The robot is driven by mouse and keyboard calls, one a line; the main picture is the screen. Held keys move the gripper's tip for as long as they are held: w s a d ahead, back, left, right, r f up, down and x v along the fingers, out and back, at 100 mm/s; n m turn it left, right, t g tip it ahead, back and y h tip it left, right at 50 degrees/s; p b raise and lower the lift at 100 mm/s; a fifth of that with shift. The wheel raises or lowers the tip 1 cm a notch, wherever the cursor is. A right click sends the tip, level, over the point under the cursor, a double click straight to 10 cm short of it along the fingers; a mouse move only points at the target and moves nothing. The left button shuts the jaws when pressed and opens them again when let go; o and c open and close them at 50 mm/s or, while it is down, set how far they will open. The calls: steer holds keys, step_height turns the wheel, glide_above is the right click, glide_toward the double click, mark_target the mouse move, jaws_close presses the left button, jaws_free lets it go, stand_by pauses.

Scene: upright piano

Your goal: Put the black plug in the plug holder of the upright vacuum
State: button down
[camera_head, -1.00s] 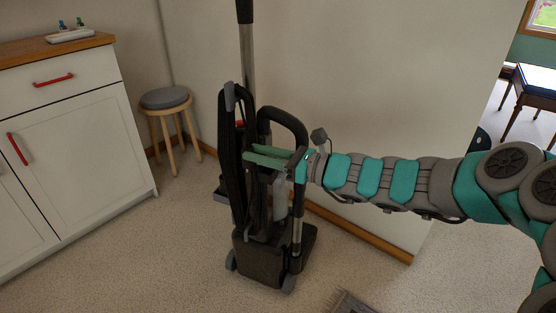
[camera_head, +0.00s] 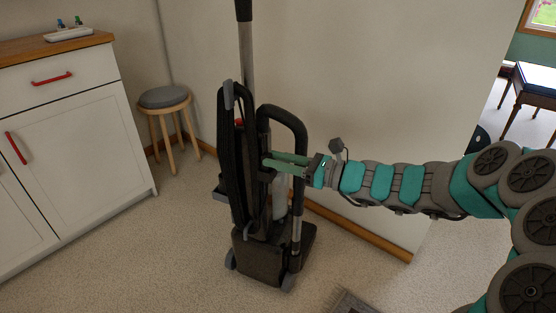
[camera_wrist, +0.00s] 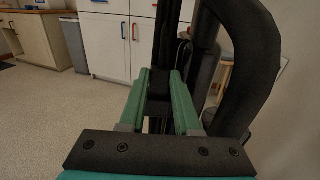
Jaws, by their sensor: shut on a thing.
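The upright vacuum (camera_head: 262,258) stands on the carpet near the wall, dark grey with a black hose looped at its top. My gripper (camera_head: 268,162) reaches in from the right at the height of the vacuum's upper body. Its green fingers, which also show in the wrist view (camera_wrist: 160,78), are closed on the black plug (camera_wrist: 159,84). The plug is dark against the dark vacuum, so its outline is hard to make out. I cannot pick out the plug holder; it is dark or hidden behind the fingers and hose.
The thick black hose (camera_wrist: 252,60) curves close along the right of my gripper. A stool (camera_head: 165,98) and a white cabinet (camera_head: 85,130) stand to the left. The wall (camera_head: 390,90) is behind. A mat (camera_head: 350,303) lies in front on open carpet.

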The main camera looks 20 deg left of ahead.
steer(key=c, duration=0.6)
jaws_free()
steer(key=shift+r, duration=0.1)
steer(key=d, duration=0.4)
steer(key=s+d, duration=0.1)
steer(key=d, duration=0.7)
steer(key=shift+s, duration=0.25)
